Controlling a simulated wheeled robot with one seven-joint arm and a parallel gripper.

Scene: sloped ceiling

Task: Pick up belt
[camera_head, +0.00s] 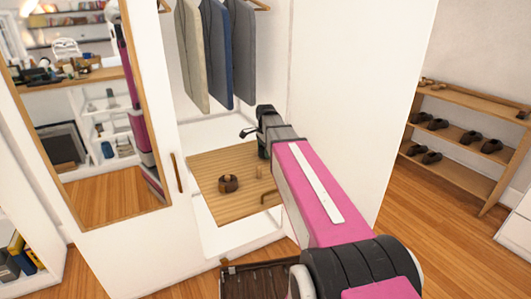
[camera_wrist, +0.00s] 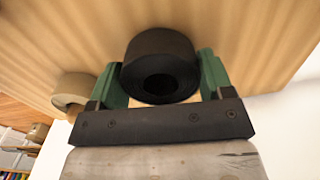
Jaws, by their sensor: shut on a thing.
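A black rolled-up belt (camera_wrist: 162,52) sits between the two green fingers of my gripper (camera_wrist: 161,78) in the wrist view, touching both. In the head view my gripper (camera_head: 258,125) is above the back right part of a pulled-out wooden shelf (camera_head: 215,165) in the wardrobe. The held belt is hard to tell apart from the dark gripper there. I cannot tell how far it is above the shelf.
A brown roll (camera_head: 228,183) lies on the wooden shelf, with a small light wooden piece (camera_head: 260,171) near it. Jackets (camera_head: 215,55) hang above. A mirrored door (camera_head: 95,120) stands left, a white panel (camera_head: 360,100) right. A shoe rack (camera_head: 465,135) is far right.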

